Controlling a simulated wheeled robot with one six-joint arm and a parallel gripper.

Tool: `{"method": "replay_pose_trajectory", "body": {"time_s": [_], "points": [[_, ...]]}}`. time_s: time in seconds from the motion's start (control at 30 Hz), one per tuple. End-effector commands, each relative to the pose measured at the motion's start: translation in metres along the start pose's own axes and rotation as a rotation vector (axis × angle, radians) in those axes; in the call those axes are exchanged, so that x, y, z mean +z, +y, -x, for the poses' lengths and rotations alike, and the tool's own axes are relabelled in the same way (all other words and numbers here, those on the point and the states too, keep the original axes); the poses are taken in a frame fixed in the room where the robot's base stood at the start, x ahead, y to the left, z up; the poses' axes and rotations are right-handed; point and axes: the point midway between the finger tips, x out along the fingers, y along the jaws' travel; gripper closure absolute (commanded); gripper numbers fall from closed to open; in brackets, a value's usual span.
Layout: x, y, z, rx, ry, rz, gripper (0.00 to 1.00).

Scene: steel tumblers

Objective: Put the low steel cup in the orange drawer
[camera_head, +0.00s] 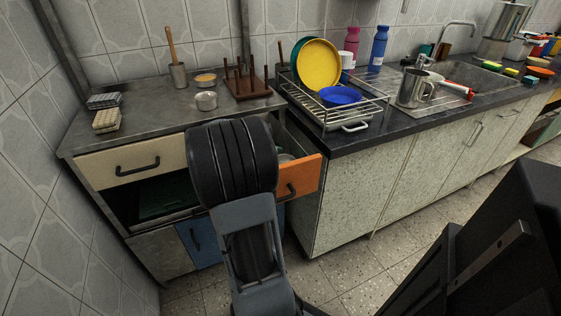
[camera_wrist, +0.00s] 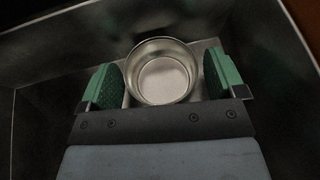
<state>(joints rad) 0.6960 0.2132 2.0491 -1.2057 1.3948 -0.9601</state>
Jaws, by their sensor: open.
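The orange drawer (camera_head: 308,176) is pulled open under the left counter; my arm covers much of it in the head view. In the wrist view a low, round steel cup (camera_wrist: 163,80) stands upright on a dark floor with walls around it, which looks like the drawer's inside. My gripper (camera_wrist: 161,62) is open, with one green finger pad on each side of the cup and a small gap at each side. The gripper is hidden behind my arm in the head view. A pale rounded bit shows inside the drawer there.
A cream drawer (camera_head: 133,162) is beside. A dish rack (camera_head: 335,110) stands to the right.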

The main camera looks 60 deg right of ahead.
Motion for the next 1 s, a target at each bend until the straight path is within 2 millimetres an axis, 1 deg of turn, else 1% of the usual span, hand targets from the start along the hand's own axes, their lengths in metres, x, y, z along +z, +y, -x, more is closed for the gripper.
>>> {"method": "replay_pose_trajectory", "body": {"time_s": [0.07, 0.17, 0.27, 0.5, 0.7, 0.8, 1.0], "points": [[0.002, 0.0, 0.001, 0.0, 0.0, -0.001, 0.11], [0.003, 0.001, 0.008, 0.004, 0.0, 0.0, 0.11], [0.004, 0.001, 0.024, 0.004, 0.0, 0.001, 0.11], [0.004, 0.0, 0.071, 0.004, 0.0, 0.001, 0.11], [0.003, 0.001, 0.102, 0.003, -0.001, 0.001, 0.11], [0.003, 0.001, 0.112, 0.002, 0.0, 0.0, 0.11], [0.002, 0.0, 0.121, 0.001, -0.001, 0.0, 0.11]]}}
